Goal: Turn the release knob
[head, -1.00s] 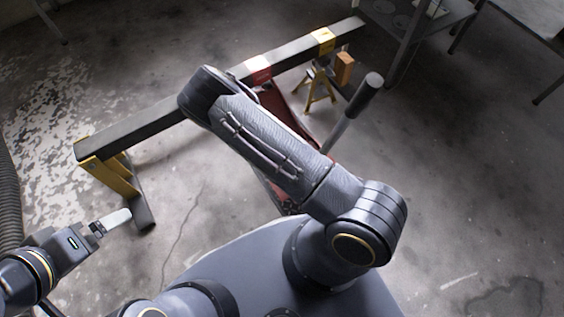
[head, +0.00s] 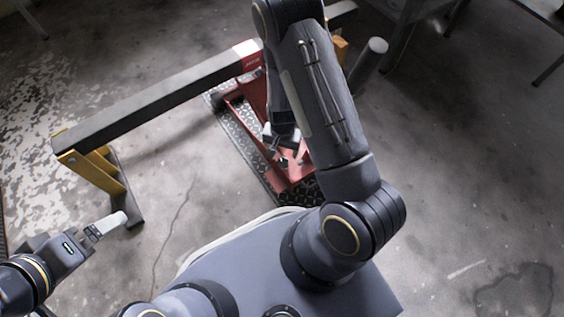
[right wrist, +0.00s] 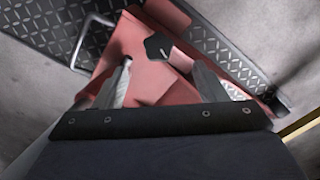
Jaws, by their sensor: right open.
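The release knob (right wrist: 158,46) is a small black, angular knob on the red floor jack (right wrist: 150,85) in the right wrist view. The jack (head: 292,170) also shows in the head view, partly hidden by my right arm. My right gripper (right wrist: 166,78) is open, its two fingers spread over the jack's red body. The knob lies beyond the fingertips, roughly between them in the picture, and is not gripped. In the head view my right gripper (head: 284,142) hangs over the jack. My left gripper (head: 106,226) is at the lower left, away from the jack.
A dark diamond-plate mat (head: 240,140) lies under the jack. The jack's handle (head: 370,60) rises to the right of my arm. The concrete floor at right is clear.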

